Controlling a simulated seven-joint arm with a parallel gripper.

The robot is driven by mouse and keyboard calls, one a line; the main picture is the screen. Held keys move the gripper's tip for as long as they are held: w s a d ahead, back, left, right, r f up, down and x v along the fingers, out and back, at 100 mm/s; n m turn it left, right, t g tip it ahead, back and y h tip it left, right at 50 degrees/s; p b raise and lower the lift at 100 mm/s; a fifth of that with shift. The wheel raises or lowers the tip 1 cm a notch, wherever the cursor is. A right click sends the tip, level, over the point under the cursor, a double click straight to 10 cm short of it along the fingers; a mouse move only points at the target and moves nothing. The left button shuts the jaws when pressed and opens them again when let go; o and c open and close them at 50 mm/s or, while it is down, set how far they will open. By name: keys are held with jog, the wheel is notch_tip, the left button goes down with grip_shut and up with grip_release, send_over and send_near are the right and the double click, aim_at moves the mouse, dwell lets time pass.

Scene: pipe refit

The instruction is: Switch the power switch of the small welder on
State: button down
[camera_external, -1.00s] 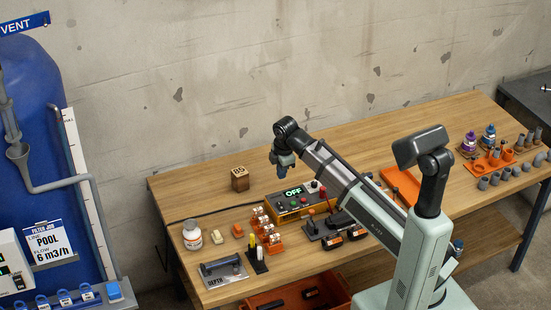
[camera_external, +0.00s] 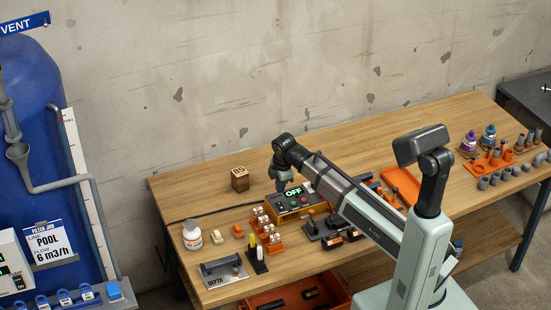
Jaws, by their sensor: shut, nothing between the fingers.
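The small welder (camera_external: 293,208) is a yellow and dark box on the wooden bench, with a lit green display reading OFF (camera_external: 293,192) and several small knobs and buttons on its face. My gripper (camera_external: 281,186) is shut and empty, pointing down just behind the welder's upper left edge. I cannot tell whether its tips touch the welder. The power switch cannot be made out at this size.
A wooden block with holes (camera_external: 240,179) stands left of my gripper. A white jar (camera_external: 192,235), orange holders (camera_external: 268,237) and a depth gauge stand (camera_external: 223,271) are in front. Bottles and pipe pieces stand at the right.

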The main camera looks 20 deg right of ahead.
aim_at(279, 203)
jog(key=shift+w+f, duration=0.25)
jog(key=shift+f, duration=1.4)
jog(key=shift+w+f, duration=0.2)
jog(key=shift+f, duration=1.45)
jog(key=shift+w+f, duration=0.1)
jog(key=shift+f, duration=0.05)
jog(key=shift+s, duration=0.85)
jog(key=shift+r, duration=0.2)
notch_tip(279, 203, up, 14)
jog(key=s, duration=0.2)
jog(key=shift+f, duration=0.15)
